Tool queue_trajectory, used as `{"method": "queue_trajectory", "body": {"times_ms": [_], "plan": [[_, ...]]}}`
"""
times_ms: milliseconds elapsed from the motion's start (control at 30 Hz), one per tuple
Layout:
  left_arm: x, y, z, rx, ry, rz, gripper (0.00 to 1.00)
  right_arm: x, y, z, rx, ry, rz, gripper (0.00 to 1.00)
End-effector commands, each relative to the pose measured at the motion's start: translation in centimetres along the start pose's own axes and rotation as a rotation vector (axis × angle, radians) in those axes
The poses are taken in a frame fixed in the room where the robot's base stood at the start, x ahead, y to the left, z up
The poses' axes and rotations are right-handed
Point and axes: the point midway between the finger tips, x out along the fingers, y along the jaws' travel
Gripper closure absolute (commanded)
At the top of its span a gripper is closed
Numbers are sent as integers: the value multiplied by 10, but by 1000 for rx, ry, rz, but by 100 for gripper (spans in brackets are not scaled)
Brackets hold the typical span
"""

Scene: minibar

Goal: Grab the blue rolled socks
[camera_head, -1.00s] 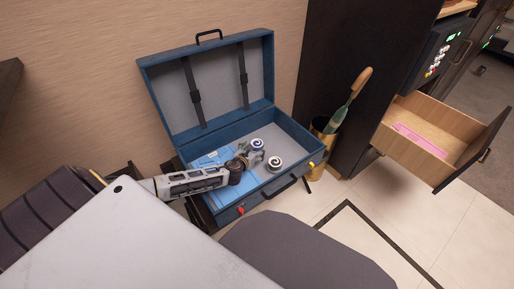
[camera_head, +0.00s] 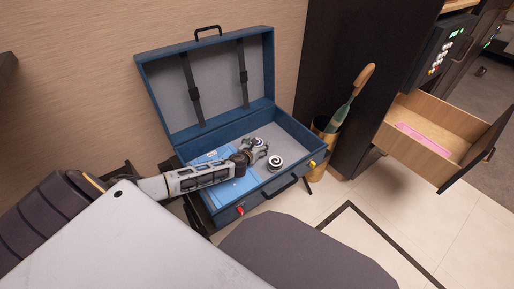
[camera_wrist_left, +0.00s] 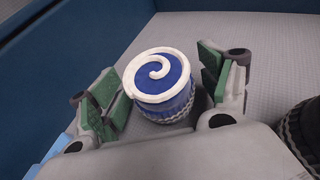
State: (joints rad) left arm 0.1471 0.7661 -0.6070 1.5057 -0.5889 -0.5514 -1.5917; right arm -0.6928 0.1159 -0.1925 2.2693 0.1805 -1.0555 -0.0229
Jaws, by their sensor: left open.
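The blue rolled socks (camera_wrist_left: 162,88) with a white spiral top stand upright on the grey floor of the open blue suitcase (camera_head: 297,141). In the left wrist view they sit between the green-padded fingers of my left gripper (camera_wrist_left: 158,92), which is open, with space visible on both sides. In the head view my left gripper (camera_head: 256,150) is inside the suitcase and mostly hides the blue socks. My right gripper is not in view.
Black-and-white rolled socks (camera_head: 275,163) stand just right of the gripper. Light-blue folded clothing (camera_head: 232,190) lies at the suitcase's left. A brass stand with a green umbrella (camera_head: 339,118) and an open wooden drawer (camera_head: 462,150) are to the right.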

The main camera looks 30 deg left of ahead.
Motion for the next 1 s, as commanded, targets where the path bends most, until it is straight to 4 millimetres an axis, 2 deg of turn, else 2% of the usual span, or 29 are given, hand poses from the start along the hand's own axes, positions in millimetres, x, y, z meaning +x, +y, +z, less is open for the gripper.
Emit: {"method": "queue_trajectory", "body": {"times_ms": [367, 767, 1000], "plan": [[0, 0, 0, 0, 0, 0, 22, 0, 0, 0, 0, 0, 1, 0], [0, 0, 0, 0, 0, 1, 72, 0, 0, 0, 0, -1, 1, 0], [0, 0, 1, 0, -1, 0, 72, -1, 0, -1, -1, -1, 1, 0]]}}
